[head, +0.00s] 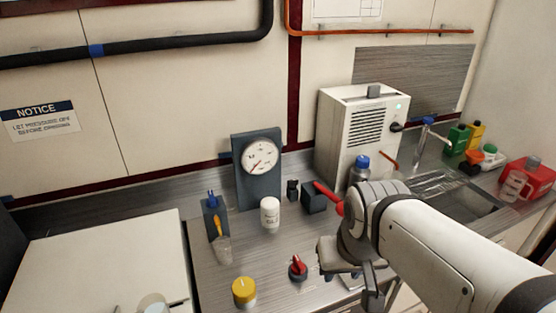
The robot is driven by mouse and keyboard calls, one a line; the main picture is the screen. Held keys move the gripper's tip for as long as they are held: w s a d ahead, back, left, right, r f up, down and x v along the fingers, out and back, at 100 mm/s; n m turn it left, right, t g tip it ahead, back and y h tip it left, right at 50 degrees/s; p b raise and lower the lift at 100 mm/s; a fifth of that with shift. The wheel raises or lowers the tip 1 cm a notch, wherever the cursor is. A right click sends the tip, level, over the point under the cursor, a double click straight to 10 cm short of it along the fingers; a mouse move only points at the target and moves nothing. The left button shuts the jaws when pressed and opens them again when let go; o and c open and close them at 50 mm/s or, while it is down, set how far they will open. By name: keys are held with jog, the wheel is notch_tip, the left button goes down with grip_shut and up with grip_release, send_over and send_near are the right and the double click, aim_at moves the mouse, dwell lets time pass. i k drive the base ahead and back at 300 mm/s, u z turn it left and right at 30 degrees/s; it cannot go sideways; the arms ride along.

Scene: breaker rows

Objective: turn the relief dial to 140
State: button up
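A round yellow knob (244,291) with a pale mark on top sits on the metal counter at the bottom centre. A smaller red knob (298,268) on a dark base is to its right. No readable label shows which is the relief dial, and no scale number such as 140 can be read. A round white gauge (261,156) with a red needle pointing to the lower left is on a dark upright panel (259,192). My gripper (352,277) hangs over the counter right of the red knob, apart from it. Its finger opening cannot be made out.
A white bottle (270,215), a dark block with a red lever (326,190) and a blue-capped bottle (360,170) stand behind my gripper. A white ventilated box (362,135) is at the back. A sink (462,203) and a red container (530,178) are at right.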

aim_at(292, 183)
jog(key=u, duration=2)
jog(key=k, duration=1.05)
jog(key=z, duration=1.4)
jog(key=i, duration=1)
jog(key=z, duration=0.05)
